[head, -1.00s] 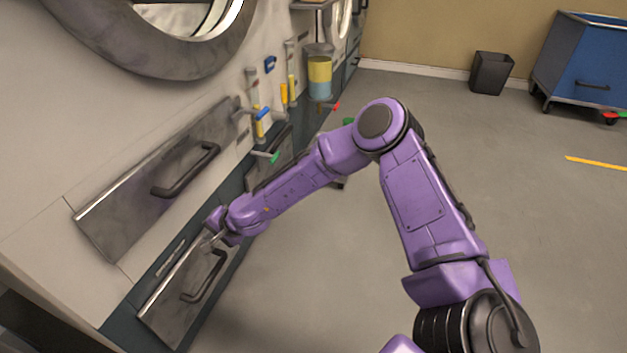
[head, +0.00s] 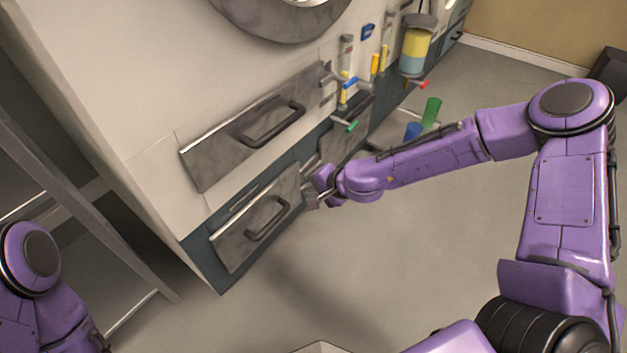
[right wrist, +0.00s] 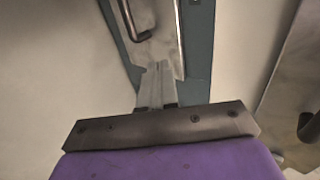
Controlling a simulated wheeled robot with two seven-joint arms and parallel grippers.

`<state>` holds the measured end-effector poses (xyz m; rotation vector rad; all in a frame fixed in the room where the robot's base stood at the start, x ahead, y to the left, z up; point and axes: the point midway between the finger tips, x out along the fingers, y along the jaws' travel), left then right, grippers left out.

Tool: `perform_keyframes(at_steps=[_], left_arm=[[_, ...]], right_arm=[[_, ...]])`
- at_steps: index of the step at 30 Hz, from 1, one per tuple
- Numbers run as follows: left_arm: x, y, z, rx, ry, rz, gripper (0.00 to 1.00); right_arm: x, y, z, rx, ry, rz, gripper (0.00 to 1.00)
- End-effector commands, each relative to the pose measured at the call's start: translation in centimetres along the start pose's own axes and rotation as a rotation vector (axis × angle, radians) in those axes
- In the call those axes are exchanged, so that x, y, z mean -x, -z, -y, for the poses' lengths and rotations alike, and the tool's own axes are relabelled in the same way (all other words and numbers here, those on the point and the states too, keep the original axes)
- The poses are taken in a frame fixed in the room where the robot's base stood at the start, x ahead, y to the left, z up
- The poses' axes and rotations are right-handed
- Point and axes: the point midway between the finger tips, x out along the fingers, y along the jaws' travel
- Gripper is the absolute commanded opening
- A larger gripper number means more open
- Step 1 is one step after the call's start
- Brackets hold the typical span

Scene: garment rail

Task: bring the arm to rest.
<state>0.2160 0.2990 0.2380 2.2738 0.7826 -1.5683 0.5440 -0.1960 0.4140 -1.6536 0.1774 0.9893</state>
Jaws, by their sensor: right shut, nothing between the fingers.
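My right arm (head: 420,158) is purple and reaches in from the right in the head view. Its gripper (head: 308,190) is at the right end of the lower grey drawer front (head: 236,238). In the right wrist view the gripper (right wrist: 158,70) has its two fingers together with nothing between them. A drawer front with a dark handle (right wrist: 130,20) lies beyond the fingertips; I cannot tell whether they touch it. My left arm (head: 40,275) shows only in part at the lower left, and its gripper is out of view.
The white machine has an upper drawer (head: 255,125) with a dark handle. Small taps with blue, green and red ends stick out near a yellow and blue container (head: 416,50). Green (head: 431,112) and blue (head: 412,131) cylinders stand beyond my forearm. A grey rack (head: 70,200) is at left; floor is clear below.

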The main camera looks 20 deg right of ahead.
Motion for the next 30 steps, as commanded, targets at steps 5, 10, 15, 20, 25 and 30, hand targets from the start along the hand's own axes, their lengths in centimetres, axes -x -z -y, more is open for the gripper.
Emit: perform_keyframes(at_steps=[5, 10, 15, 20, 25, 30], left_arm=[[0.4, 0.2, 0.1, -0.001, 0.001, 0.0, 0.33], [0.3, 0.2, 0.1, -0.002, 0.001, 0.0, 0.33], [0.3, 0.2, 0.1, -0.002, 0.001, 0.0, 0.33], [0.3, 0.2, 0.1, -0.002, 0.001, 0.0, 0.33], [0.3, 0.2, 0.1, -0.002, 0.001, 0.0, 0.33], [0.3, 0.2, 0.1, -0.002, 0.001, 0.0, 0.33]], right_arm=[[0.9, -0.1, 0.0, 0.001, -0.001, 0.002, 0.0], [0.8, 0.1, -0.1, -0.008, -0.002, -0.009, 0.0], [1.0, 0.7, -3.9, -0.048, -0.079, -0.172, 0.0], [2.2, -2.2, -15.3, 0.078, -0.321, -0.286, 0.0], [6.2, -4.4, -24.8, 0.264, -0.529, -0.324, 0.0], [10.9, -6.2, -31.8, 0.472, -0.703, -0.273, 0.0]])
